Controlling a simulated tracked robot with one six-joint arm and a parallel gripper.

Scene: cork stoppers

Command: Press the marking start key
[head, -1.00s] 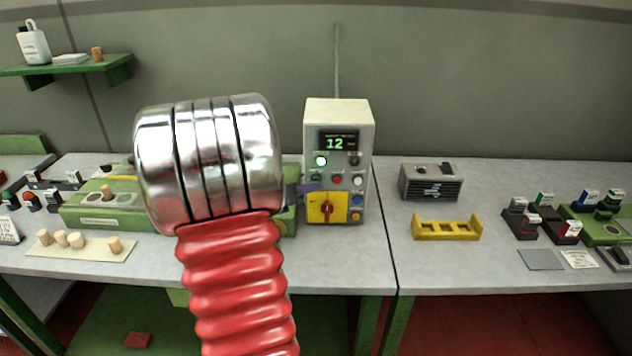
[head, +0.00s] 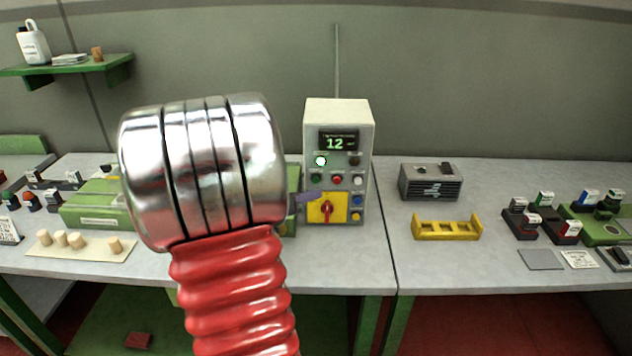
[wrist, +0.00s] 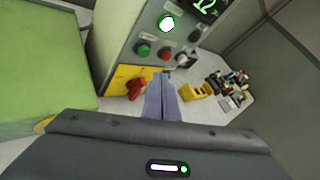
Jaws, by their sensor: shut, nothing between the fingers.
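A grey control box (head: 312,125) stands on the bench with a green "12" on its display (head: 338,143). A white-green lamp (head: 320,161) is lit on its front. Below it are a green button (head: 316,177), a red button (head: 337,180) and a white one (head: 358,181). Their labels are too small to read, so I cannot tell which is the marking start key. My gripper (head: 314,197) has its purple fingers shut and empty, just in front of the box. In the wrist view the fingertips (wrist: 161,76) lie below the green (wrist: 143,49) and red (wrist: 165,54) buttons; contact is unclear.
A red rotary switch (head: 327,209) on a yellow plate sits low on the box, close to my fingers. A green machine (head: 90,212) stands left, partly hidden by my arm. A yellow rack (head: 446,230) and a grey vented box (head: 430,182) stand right, with clear bench around them.

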